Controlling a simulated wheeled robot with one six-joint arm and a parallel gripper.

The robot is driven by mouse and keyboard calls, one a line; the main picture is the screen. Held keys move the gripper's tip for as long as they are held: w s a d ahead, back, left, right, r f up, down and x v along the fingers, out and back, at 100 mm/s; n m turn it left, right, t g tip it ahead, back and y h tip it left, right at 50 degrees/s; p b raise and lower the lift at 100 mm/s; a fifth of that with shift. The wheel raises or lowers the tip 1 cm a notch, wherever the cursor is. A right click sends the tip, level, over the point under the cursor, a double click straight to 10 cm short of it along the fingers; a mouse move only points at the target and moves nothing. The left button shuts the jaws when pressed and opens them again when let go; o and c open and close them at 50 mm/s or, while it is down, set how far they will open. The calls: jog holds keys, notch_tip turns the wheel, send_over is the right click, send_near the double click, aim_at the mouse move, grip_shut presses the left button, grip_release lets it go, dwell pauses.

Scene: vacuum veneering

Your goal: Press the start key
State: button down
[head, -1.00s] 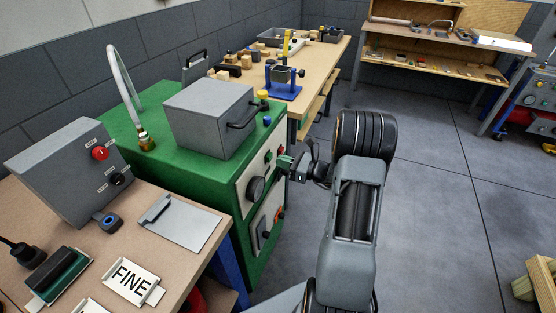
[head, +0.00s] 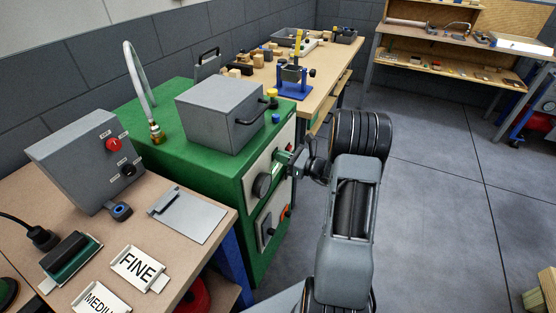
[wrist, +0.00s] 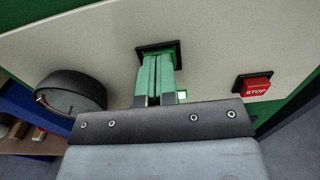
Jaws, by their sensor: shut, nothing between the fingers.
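The green machine (head: 185,170) has a pale front panel (wrist: 215,55) with the keys on it. The start key (wrist: 158,47) is green in a black frame, mostly hidden behind my fingers. My gripper (wrist: 160,62) is shut and empty, with its two green fingers side by side and their tips at the key's frame. The tips look to be at or touching the key; I cannot tell whether it is pressed in. In the head view my gripper (head: 287,158) reaches the panel from the right.
A red STOP key (wrist: 254,87) is right of my fingers. A round black gauge (wrist: 70,97) is on the left. A small green light (wrist: 182,95) glows beside the fingers. A grey box (head: 220,115) sits on the machine. Open floor (head: 430,210) lies to the right.

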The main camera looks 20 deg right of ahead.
jog(key=shift+w+a+r, duration=0.15)
jog(key=shift+w+a, duration=0.15)
jog(key=v, duration=1.4)
jog(key=shift+d, duration=0.25)
dwell(0.4)
